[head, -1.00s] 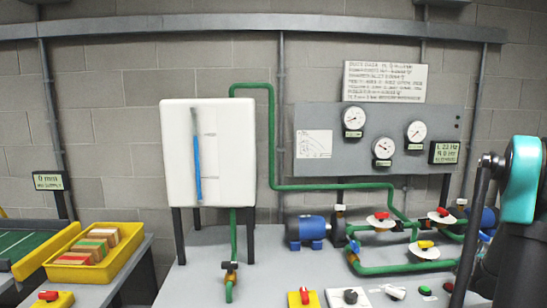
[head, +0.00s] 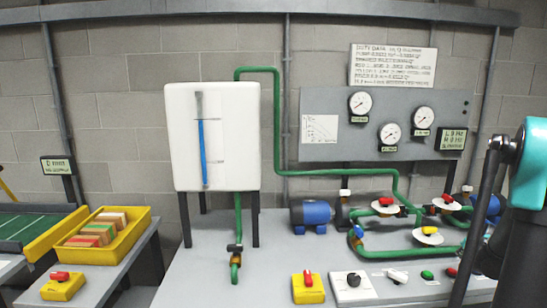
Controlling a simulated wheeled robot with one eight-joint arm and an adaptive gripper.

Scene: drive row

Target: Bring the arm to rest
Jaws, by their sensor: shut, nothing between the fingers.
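Part of my arm stands at the right edge of the head view, with a teal joint and dark links. It hangs in front of the right end of the grey bench (head: 215,285). My gripper itself does not show in this view, so its fingers cannot be seen. No object is seen held by the visible part of the arm.
A white tank (head: 183,140) with a blue level strip stands on legs on the bench. Green pipes (head: 277,120), a blue motor (head: 312,214) and a gauge panel (head: 320,105) are near my arm. A yellow crate (head: 130,245) holds blocks at left.

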